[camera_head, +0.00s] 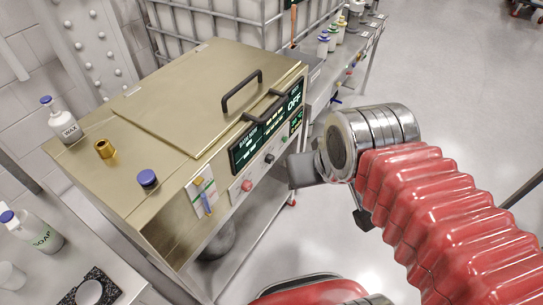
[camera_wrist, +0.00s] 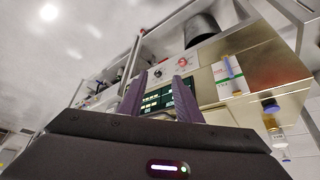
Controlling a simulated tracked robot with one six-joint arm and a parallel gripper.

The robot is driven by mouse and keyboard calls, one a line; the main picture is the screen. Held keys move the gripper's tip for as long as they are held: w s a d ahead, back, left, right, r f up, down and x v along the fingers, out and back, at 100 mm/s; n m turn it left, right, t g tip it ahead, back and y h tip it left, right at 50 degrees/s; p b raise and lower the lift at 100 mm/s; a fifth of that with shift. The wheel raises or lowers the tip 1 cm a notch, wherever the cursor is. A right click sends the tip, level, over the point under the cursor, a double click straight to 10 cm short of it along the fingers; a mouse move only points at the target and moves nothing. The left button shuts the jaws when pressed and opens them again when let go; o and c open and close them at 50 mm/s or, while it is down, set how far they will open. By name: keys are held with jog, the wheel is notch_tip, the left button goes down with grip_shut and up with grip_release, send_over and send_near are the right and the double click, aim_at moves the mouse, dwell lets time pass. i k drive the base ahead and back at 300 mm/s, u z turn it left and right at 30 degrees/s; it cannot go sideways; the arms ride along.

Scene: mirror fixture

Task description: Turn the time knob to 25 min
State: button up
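A brass-coloured machine (camera_head: 190,90) has a front panel with two dark lit displays; the larger (camera_head: 258,140) shows rows of text and the smaller (camera_head: 296,122) sits to its right. Below them is a small dark knob (camera_head: 269,158), between a red button and a green one. Its marks are too small to read, so I cannot tell its setting or whether it is the time knob. My gripper (camera_head: 296,170) is in front of the panel, apart from it. In the wrist view its two purple fingers (camera_wrist: 160,77) are spread and empty, with the dark knob (camera_wrist: 158,73) and display beyond.
A handle (camera_head: 242,91) stands on the lid. Floor in front is open.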

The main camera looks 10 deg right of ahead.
aim_at(270, 158)
jog(key=u, duration=0.2)
jog(key=k, duration=1.05)
jog(key=u, duration=0.65)
jog(key=i, duration=1)
